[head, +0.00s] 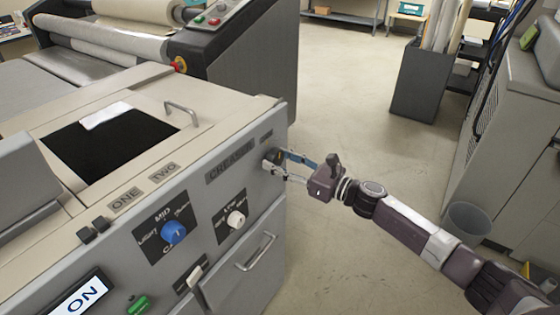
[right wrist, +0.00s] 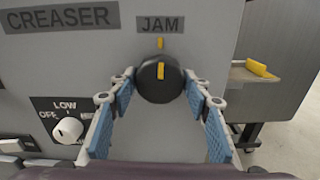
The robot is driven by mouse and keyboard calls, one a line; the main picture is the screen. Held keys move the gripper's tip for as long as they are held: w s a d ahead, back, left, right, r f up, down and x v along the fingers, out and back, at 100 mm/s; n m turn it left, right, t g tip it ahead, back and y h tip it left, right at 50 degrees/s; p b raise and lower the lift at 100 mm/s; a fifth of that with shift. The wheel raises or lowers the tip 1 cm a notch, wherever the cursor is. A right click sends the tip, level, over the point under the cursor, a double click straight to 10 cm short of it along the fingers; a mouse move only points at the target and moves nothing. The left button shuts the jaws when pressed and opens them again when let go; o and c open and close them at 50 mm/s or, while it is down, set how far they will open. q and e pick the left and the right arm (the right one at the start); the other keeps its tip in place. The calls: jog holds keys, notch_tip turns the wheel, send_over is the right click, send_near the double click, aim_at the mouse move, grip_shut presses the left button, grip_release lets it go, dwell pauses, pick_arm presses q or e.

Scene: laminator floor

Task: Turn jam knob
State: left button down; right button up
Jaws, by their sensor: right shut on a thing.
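The jam knob (right wrist: 160,88) is a round black knob with a yellow pointer line, on the grey machine panel under the JAM label (right wrist: 148,24). Its pointer stands upright, in line with a yellow mark on the panel above it. In the head view the knob (head: 269,160) is small, near the panel's right end. My right gripper (right wrist: 160,80) is shut on the knob, with one blue-padded finger at its left and the other at its right. It also shows in the head view (head: 282,164), reaching in from the right. My left gripper is not in view.
The CREASER label (head: 229,166) is left of the knob. A white knob (head: 236,219) and a blue knob (head: 173,232) sit lower left on the panel. A drawer handle (head: 256,252) sticks out below. The floor (head: 350,95) behind my right arm is clear.

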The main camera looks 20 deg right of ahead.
jog(key=m, duration=0.2)
jog(key=shift+m, duration=0.4)
jog(key=m, duration=0.2)
jog(key=shift+m, duration=0.3)
jog(key=m, duration=0.2)
jog(key=shift+m, duration=0.4)
jog(key=m+p, duration=0.1)
jog(key=m, duration=0.2)
jog(key=shift+m, duration=0.3)
jog(key=m+p, duration=0.2)
jog(key=m, duration=0.4)
jog(key=m+p, duration=0.2)
jog(key=m, duration=0.4)
jog(key=shift+m, duration=0.4)
jog(key=m+p, duration=0.1)
jog(key=m, duration=0.5)
jog(key=m+p, duration=0.1)
jog(key=m, duration=0.4)
jog(key=shift+m, duration=0.3)
jog(key=m, duration=0.5)
jog(key=shift+f, duration=0.1)
jog(key=m, duration=0.5)
jog(key=shift+m, duration=0.4)
